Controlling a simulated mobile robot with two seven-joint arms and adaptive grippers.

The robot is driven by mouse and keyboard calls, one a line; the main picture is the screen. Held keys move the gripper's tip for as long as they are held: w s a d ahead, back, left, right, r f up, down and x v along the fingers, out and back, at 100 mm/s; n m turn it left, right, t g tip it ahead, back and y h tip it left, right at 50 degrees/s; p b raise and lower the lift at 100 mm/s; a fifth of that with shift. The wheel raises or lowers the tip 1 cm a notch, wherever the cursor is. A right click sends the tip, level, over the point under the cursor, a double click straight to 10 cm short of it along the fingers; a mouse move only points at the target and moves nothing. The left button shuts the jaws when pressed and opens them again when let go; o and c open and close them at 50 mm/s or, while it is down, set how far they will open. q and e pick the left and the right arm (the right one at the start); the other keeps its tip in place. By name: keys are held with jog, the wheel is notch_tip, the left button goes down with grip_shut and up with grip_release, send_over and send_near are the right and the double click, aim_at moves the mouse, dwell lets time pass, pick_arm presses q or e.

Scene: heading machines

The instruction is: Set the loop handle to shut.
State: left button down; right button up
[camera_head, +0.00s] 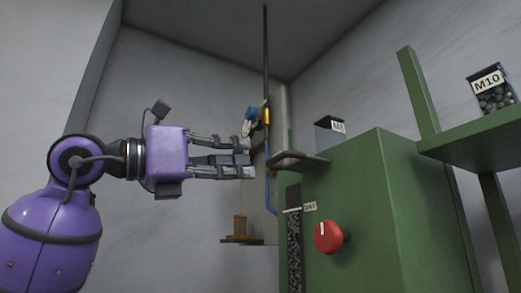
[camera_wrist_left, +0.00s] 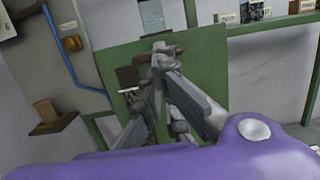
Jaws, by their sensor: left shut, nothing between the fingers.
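My left gripper (camera_head: 246,158) is shut and empty, with its fingers pointing right towards the green machine (camera_head: 345,190). It also shows from behind in the left wrist view (camera_wrist_left: 158,56). A brown curved bar (camera_head: 288,155), which looks like the loop handle, sits at the upper left edge of the machine, just right of the fingertips. In the left wrist view the brown bar (camera_wrist_left: 176,50) is partly hidden behind the fingers. I cannot tell whether the fingertips touch it, nor its exact setting. My right gripper is not in view.
A red knob (camera_head: 328,236) is on the machine's front, beside a dark level window (camera_head: 294,250). A blue pipe (camera_head: 268,185) runs down the wall behind. A small wall shelf (camera_head: 241,240) stands lower left. A green shelf (camera_head: 480,135) holds an M10 bin (camera_head: 494,92).

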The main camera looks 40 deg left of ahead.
aim_at(275, 159)
pick_arm(q)
jog(key=shift+p+x, duration=0.75)
jog(key=shift+x, duration=1.75)
